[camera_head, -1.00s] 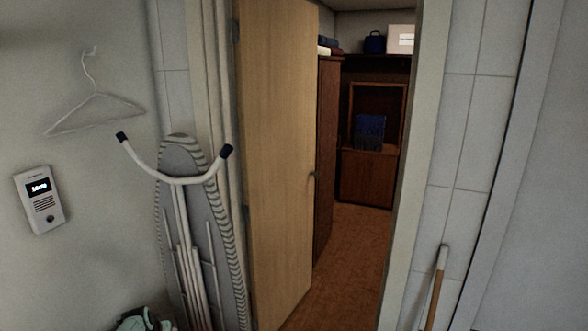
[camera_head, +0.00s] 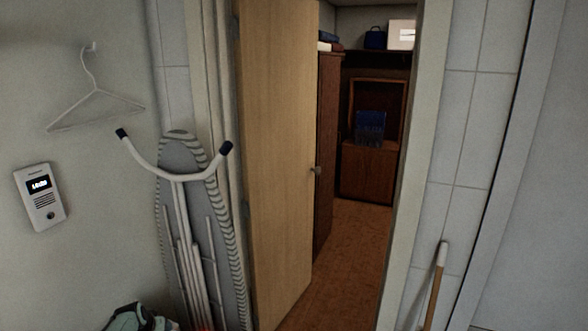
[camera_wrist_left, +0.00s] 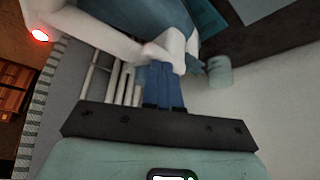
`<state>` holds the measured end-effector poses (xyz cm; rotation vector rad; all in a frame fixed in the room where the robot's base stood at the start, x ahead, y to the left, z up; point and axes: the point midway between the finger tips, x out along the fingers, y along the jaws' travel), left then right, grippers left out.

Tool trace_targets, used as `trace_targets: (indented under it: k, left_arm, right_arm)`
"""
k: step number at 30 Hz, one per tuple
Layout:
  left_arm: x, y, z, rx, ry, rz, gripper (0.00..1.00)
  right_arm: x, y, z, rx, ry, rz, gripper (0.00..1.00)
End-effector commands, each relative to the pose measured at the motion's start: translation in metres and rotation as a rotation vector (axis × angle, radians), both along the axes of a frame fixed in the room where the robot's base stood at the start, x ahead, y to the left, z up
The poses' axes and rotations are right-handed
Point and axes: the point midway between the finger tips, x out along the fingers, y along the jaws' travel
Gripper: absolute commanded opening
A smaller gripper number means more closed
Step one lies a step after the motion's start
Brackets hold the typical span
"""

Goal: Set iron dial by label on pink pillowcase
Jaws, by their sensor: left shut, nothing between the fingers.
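I see no iron, dial, label or pink pillowcase in either view. My left gripper (camera_wrist_left: 164,72) shows in the left wrist view. Its two blue fingers are together, with nothing between them, in front of the dark bar of the hand. In the head view only a pale teal and dark piece, probably part of my left arm, shows at the bottom left edge. My right gripper is in neither view.
A folded ironing board (camera_head: 185,225) leans beside a half-open wooden door (camera_head: 277,160). A white hanger (camera_head: 95,108) and an intercom (camera_head: 40,197) are on the left wall. A stick (camera_head: 436,288) leans at right. The doorway floor (camera_head: 340,260) is clear.

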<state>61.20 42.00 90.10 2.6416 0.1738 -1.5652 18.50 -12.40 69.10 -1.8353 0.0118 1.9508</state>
Motion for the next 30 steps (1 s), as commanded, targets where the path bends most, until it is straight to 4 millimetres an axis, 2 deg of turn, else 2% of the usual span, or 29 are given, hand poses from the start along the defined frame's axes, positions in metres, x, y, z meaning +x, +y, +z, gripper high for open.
trace_targets:
  k: [17,20,27,30]
  left_arm:
    - [-0.008,0.001,0.001,-0.001,-0.002,0.0,0.0]
    - [-0.007,0.001,0.007,0.0,-0.003,0.0,0.0]
    - [-0.006,0.001,0.035,0.001,-0.004,0.0,0.0]
    - [-0.007,0.001,0.046,0.001,-0.004,0.0,0.0]
  right_arm:
    - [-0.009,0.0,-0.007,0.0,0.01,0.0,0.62]
    - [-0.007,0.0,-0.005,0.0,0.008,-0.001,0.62]
    - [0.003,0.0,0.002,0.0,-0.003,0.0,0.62]
    - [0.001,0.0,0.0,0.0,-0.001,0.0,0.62]
